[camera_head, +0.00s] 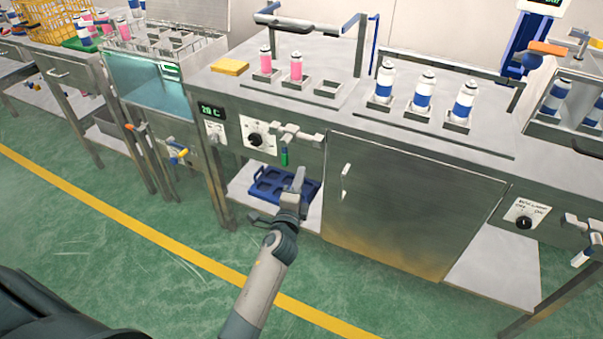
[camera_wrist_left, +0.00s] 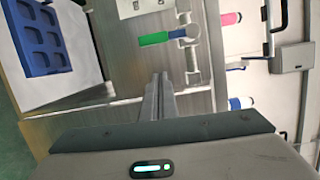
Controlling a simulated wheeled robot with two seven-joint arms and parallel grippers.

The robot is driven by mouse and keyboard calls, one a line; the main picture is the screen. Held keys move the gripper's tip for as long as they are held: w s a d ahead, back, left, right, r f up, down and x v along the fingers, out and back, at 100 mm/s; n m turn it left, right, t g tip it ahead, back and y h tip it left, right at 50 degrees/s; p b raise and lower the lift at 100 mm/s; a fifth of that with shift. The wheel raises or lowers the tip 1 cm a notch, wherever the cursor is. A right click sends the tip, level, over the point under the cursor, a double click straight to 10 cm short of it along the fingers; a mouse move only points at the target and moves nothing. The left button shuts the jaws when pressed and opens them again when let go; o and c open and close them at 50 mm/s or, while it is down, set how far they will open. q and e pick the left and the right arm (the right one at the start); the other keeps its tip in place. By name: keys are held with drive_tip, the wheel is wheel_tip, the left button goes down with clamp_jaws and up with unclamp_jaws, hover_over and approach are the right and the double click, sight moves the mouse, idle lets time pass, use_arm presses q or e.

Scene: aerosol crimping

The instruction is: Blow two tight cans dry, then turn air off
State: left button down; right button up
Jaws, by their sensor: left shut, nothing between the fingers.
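Two pink cans (camera_head: 265,61) (camera_head: 296,66) stand upright in holders on the bench top; an empty holder (camera_head: 330,87) is to their right. Three blue-and-white cans (camera_head: 384,82) (camera_head: 424,91) (camera_head: 464,101) stand upright in holders further right. A valve with a green handle (camera_head: 284,156) is on the bench front, the handle hanging down. The green handle (camera_wrist_left: 154,39) also shows in the left wrist view. My left gripper (camera_head: 298,176) is shut and empty, just below and right of the handle, apparently apart from it. My right gripper is out of view.
A blue tray (camera_head: 268,180) lies on the low shelf left of a closed cabinet door (camera_head: 400,205). A knob (camera_head: 255,140) is left of the valve. A glass-fronted water bath (camera_head: 150,84) and a yellow-handled valve (camera_head: 178,153) are at left. A yellow sponge-like block (camera_head: 230,67) lies on the bench.

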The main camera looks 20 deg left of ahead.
use_arm(q)
drive_tip(key=v, duration=0.8)
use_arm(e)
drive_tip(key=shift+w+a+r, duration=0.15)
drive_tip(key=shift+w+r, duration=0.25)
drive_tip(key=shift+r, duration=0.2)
use_arm(q)
drive_tip(key=shift+r, duration=0.1)
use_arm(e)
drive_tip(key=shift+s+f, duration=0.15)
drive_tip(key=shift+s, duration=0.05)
